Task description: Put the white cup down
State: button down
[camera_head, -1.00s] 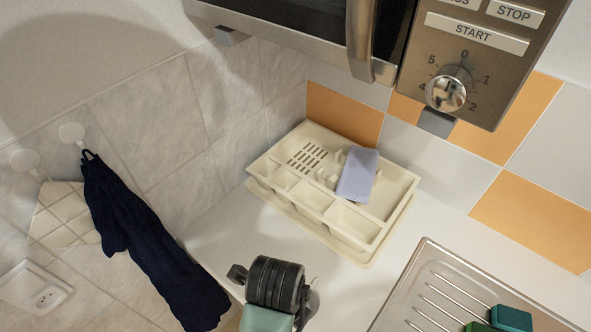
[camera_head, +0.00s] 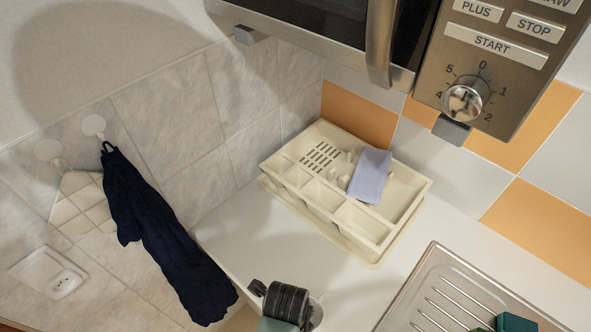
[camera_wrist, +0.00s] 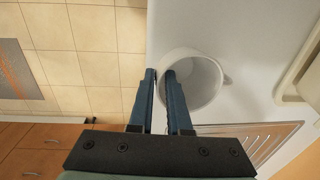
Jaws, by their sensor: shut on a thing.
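The white cup (camera_wrist: 208,82) shows in the wrist view with its open top towards the camera and its handle on the right. My gripper (camera_wrist: 160,73) has two blue fingers, shut on the cup's left wall at the rim, one finger outside and one inside. The cup appears over the white counter (camera_wrist: 245,30), close to its left edge; I cannot tell whether its base touches the counter. In the head view my black wrist is at the bottom, and a small white curved piece beside it may be the cup. The fingers are hidden there.
A cream tray (camera_head: 290,199) with a lilac sponge (camera_head: 370,176) stands at the back of the counter. A metal sink drainer (camera_head: 425,290) is at the right. A microwave (camera_head: 427,75) hangs above. A dark cloth (camera_head: 165,235) hangs at left. Bare counter lies between tray and drainer.

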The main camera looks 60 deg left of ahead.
jog(key=c, duration=0.9)
grip_release()
jog(key=shift+o, duration=0.2)
jog(key=shift+r, duration=0.15)
notch_tip(320, 180, up, 12)
jog(key=s, duration=0.1)
jog(key=shift+d, duration=0.1)
